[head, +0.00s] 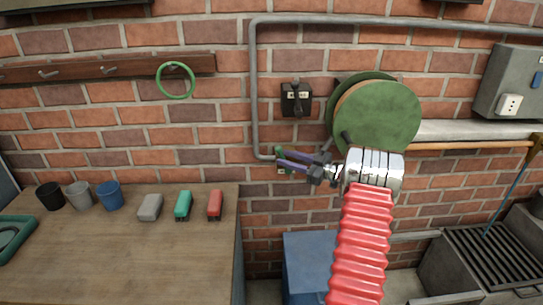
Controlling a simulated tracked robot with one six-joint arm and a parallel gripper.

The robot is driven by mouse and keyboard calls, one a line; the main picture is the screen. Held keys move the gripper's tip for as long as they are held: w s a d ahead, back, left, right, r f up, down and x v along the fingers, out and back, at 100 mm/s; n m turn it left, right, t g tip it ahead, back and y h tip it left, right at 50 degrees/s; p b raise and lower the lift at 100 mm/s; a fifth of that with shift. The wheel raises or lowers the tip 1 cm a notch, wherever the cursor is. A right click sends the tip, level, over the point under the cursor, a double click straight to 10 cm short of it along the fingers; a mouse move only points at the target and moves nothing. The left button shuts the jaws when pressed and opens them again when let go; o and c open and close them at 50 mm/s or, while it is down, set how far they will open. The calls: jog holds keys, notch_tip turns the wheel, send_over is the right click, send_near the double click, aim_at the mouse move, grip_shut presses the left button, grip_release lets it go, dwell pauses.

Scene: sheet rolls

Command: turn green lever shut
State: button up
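A small green fitting (279,154) is on the brick wall at the end of the grey conduit, left of the green reel. It appears to be the green lever's mount. My gripper (282,158) reaches in from the right and covers most of it. Its two dark fingers point left and stand apart, with tips in front of the green fitting. The lever's handle and its angle are hidden or too small to tell. I cannot tell whether the fingers touch it.
A black switch box with a lever (296,98) is above. A large green reel (378,115) is right of it. A wooden bench (130,255) with cups and several small blocks is at left. A blue box (308,265) stands below. A grey socket box (512,82) is far right.

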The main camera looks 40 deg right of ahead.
jog(key=x, duration=0.6)
jog(key=shift+w, duration=0.25)
jog(key=shift+a, duration=0.1)
jog(key=shift+c, duration=0.4)
grip_shut()
